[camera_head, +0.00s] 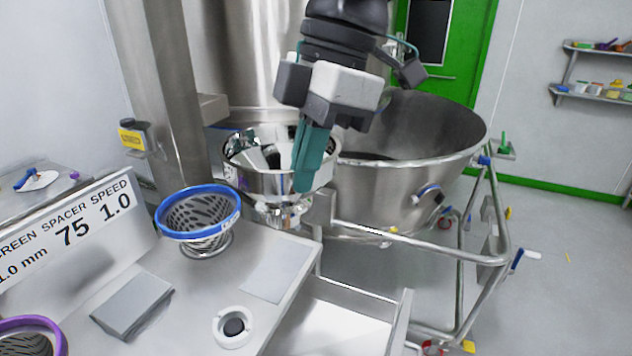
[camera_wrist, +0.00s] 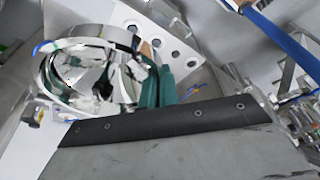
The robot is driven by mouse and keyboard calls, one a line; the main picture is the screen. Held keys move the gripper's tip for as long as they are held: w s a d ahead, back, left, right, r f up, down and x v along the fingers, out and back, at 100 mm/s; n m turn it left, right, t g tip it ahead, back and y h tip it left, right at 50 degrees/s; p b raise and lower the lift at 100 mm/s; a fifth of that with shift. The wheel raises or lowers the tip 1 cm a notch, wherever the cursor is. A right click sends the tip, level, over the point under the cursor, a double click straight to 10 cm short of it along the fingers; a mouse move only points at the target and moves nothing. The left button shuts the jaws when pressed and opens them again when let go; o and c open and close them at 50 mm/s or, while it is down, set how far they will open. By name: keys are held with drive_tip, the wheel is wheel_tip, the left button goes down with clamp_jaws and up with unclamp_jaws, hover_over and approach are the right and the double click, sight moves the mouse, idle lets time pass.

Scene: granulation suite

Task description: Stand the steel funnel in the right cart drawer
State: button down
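The steel funnel (camera_head: 265,183) is a shiny wide bowl with a short stem, at the back right corner of the cart top in the head view. It also fills the upper left of the wrist view (camera_wrist: 90,75). My gripper (camera_head: 308,180) points down at the funnel's right side; its green fingers (camera_wrist: 157,85) are close together across the rim and look shut on it. Whether the stem touches anything below is unclear. The right cart drawer (camera_head: 399,322) is pulled open at the lower right of the cart, and its visible floor is bare.
A blue-rimmed screen (camera_head: 198,215) stands left of the funnel. A large steel bowl (camera_head: 400,190) on a tubular frame (camera_head: 440,253) stands close behind, to the right.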

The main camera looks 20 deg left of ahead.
drive_tip(key=w+d+f+n, duration=0.1)
drive_tip(key=w+d+f, duration=0.1)
drive_tip(key=f, duration=1.3)
drive_tip(key=w+d+f+n, duration=0.1)
drive_tip(key=w+d+f, duration=0.2)
drive_tip(key=f, duration=1.2)
drive_tip(key=w+d+f+n+h, duration=0.1)
drive_tip(key=w+d+f, duration=0.1)
drive_tip(key=f, duration=1.3)
drive_tip(key=shift+w+d+n, duration=0.35)
drive_tip(key=shift+d+n, duration=0.05)
drive_tip(key=shift+d, duration=0.1)
drive_tip(key=shift+f, duration=0.25)
drive_tip(key=c, duration=2)
unclamp_jaws()
drive_tip(key=shift+f, duration=0.1)
drive_tip(key=o, duration=0.3)
